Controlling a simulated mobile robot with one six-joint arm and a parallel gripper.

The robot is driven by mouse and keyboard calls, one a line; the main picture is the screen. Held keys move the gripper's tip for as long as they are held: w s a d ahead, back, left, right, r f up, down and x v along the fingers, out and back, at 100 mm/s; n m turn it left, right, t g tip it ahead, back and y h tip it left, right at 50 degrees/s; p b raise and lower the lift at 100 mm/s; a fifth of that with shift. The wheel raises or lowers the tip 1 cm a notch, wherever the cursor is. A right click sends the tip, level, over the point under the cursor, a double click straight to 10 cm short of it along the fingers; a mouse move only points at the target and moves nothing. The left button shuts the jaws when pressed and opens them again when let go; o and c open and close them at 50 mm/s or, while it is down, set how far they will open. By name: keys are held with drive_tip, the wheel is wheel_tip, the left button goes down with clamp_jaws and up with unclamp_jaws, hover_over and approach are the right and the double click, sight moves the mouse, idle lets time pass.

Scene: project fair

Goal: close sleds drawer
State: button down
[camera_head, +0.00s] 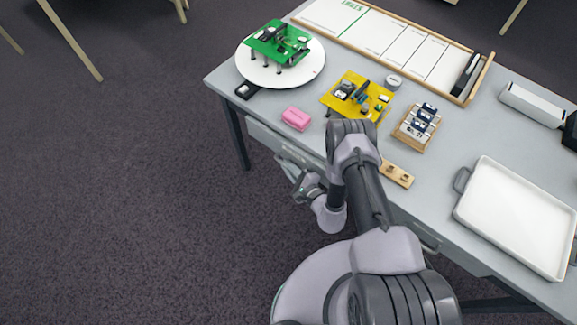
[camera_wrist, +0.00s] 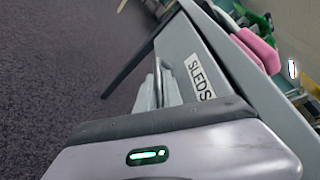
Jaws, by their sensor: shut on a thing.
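The sleds drawer is a grey drawer under the front edge of the table; its front (camera_wrist: 238,100) carries a white "SLEDS" label (camera_wrist: 200,78) in the wrist view. In the head view the drawer front (camera_head: 264,136) shows below the table edge, left of my arm. My gripper (camera_head: 290,168) is low at the drawer front. In the wrist view my gripper (camera_wrist: 162,86) is shut on the drawer's metal handle (camera_wrist: 159,68). The inside of the drawer is not visible, and I cannot tell how far out it stands.
On the table (camera_head: 285,147) are a pink block (camera_head: 296,119), a yellow board (camera_head: 350,102), a wooden rack (camera_head: 417,130) and a white tray (camera_head: 515,218). A green board stands on a white disc (camera_head: 258,72). Another drawer handle (camera_head: 428,241) is right of my arm.

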sight(296, 158)
drive_tip(key=w+d+b, duration=0.1)
drive_tip(key=w+d, duration=0.1)
drive_tip(key=w, duration=0.1)
drive_tip(key=shift+w+d+f+b, duration=0.1)
drive_tip(key=shift+d+b, duration=0.1)
drive_tip(key=shift+b, duration=0.2)
drive_tip(key=shift+w+d, duration=0.1)
drive_tip(key=shift+r, duration=0.2)
drive_tip(key=c, duration=1.8)
unclamp_jaws()
drive_tip(key=shift+w, duration=0.1)
drive_tip(key=shift+o, duration=0.2)
